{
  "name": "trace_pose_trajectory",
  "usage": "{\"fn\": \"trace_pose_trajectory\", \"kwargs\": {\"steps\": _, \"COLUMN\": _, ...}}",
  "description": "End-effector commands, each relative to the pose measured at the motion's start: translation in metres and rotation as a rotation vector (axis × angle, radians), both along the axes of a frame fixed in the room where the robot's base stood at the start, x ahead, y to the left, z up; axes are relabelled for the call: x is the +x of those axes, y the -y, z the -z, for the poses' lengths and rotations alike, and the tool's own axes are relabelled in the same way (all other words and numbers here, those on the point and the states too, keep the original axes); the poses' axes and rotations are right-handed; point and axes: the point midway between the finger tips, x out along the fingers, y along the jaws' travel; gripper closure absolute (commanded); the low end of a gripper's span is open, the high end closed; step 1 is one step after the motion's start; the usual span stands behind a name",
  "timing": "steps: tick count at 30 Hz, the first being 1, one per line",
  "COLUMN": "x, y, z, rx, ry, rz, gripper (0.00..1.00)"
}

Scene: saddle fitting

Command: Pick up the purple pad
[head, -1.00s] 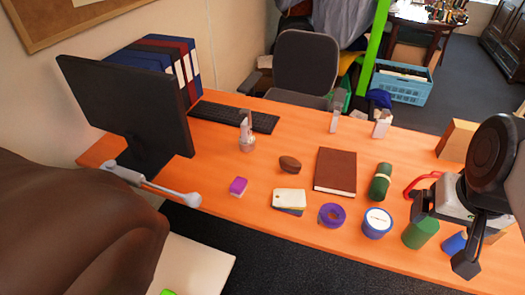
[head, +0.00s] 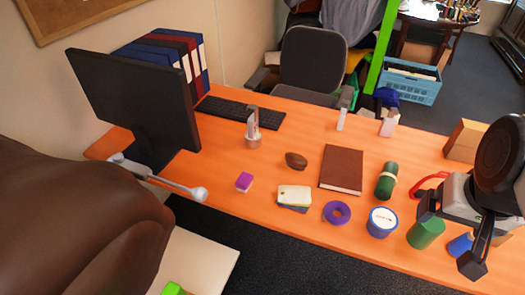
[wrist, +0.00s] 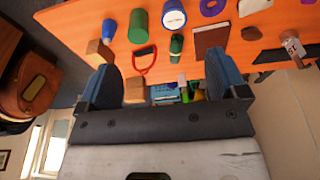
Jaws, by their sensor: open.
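The purple pad (head: 244,181) is a small block with a purple top and a pale side. It lies flat on the orange desk, left of a stack of cards, in the head view. My gripper (wrist: 160,62) shows in the wrist view with its two blue-grey fingers spread wide and nothing between them. In the head view, my dark wrist and gripper parts are at the far right, over the right end of the desk. The pad is far to their left, well apart from them.
The stacked cards (head: 294,196), purple tape ring (head: 330,219), blue-white tin (head: 382,222), green cylinder (head: 426,232) and brown book (head: 341,169) lie between the pad and my gripper. A lamp-like white arm (head: 170,186) is left of the pad.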

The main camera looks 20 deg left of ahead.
Motion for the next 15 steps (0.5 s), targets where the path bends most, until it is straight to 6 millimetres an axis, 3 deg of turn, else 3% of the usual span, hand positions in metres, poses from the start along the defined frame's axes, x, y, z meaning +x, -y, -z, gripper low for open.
{"fn": "trace_pose_trajectory", "kwargs": {"steps": 15, "x": 0.0057, "y": -0.0079, "z": 0.0041, "rx": 0.033, "ry": -0.018, "rz": 0.01, "gripper": 0.01}}
